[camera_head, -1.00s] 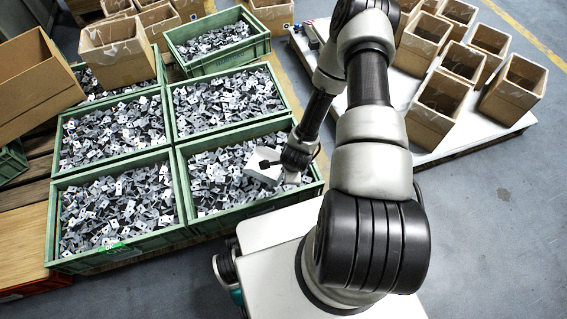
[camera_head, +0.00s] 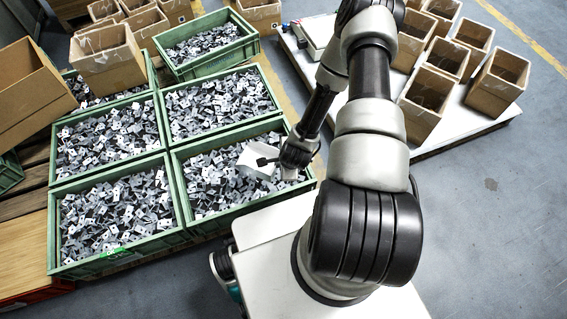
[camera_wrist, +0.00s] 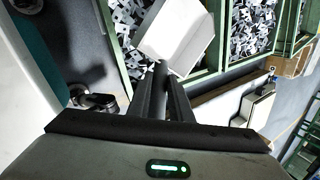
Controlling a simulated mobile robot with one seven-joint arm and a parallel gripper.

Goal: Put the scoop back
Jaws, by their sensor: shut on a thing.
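The white scoop (camera_head: 258,160) is held tilted over the front-right green crate (camera_head: 205,229), which is full of grey stamped metal parts. My gripper (camera_head: 270,161) is shut on the scoop at its near right side. In the wrist view, my gripper's dark fingers (camera_wrist: 162,78) come together at the scoop's near edge, and the scoop (camera_wrist: 178,38) shows its pale broad face above the parts. The handle is mostly hidden by the fingers. I cannot tell whether the scoop touches the parts or holds any.
More green crates of parts stand left and behind, one raised at the back (camera_head: 215,65). Open cardboard boxes (camera_head: 426,110) stand on a white-topped pallet (camera_head: 440,140) at right. A large carton (camera_head: 30,95) is at left. Grey floor at right is clear.

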